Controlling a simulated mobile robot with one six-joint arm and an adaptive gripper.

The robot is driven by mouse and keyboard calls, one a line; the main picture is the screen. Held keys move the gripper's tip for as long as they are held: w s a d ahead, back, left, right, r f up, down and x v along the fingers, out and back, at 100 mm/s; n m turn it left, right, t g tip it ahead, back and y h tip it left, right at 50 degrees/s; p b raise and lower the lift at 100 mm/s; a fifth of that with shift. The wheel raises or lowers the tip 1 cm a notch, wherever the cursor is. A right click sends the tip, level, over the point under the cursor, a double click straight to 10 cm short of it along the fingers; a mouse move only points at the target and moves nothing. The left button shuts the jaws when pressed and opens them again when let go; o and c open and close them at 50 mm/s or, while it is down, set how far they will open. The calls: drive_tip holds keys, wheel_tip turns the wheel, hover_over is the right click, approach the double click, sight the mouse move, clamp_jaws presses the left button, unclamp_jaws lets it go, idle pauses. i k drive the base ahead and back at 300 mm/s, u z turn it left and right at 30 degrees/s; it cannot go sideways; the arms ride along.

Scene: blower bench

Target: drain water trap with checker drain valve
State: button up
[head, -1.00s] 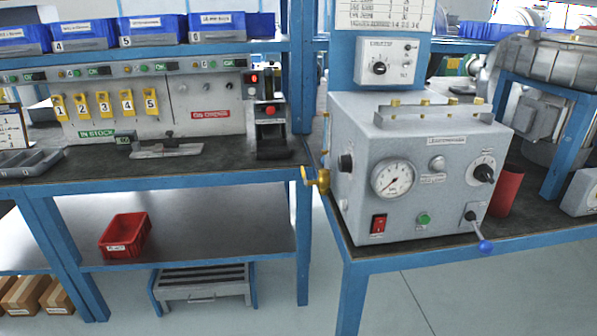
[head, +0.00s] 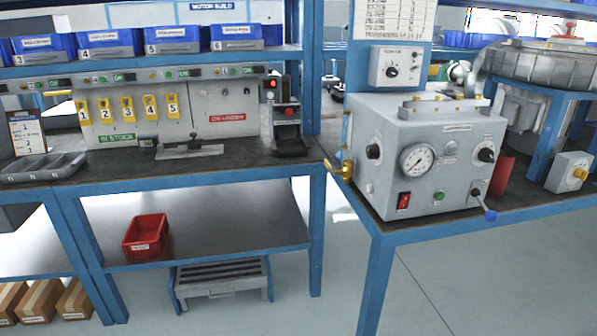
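The checker (head: 380,198) is a grey box on the right bench. Its front has a round gauge (head: 417,160), a red switch (head: 404,201), a green button (head: 438,196), dark knobs and a lever with a blue ball end (head: 490,215). A brass valve (head: 345,170) sticks out low on the checker's left side, over the bench edge; it looks like the drain valve, but its handle position is too small to tell. I cannot make out the water trap. My gripper is not in view.
The left bench (head: 190,180) has a grey tray (head: 40,168) and a numbered tag panel (head: 165,105). A red bin (head: 146,236) sits on its lower shelf, with a step stool (head: 220,280) below. A red cylinder (head: 502,175) stands right of the checker. The floor in front is clear.

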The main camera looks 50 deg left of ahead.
sight(328, 166)
drive_tip(key=k, duration=0.4)
drive_tip(key=u, duration=1.95)
drive_tip(key=i, duration=1)
drive_tip(key=u, duration=0.05)
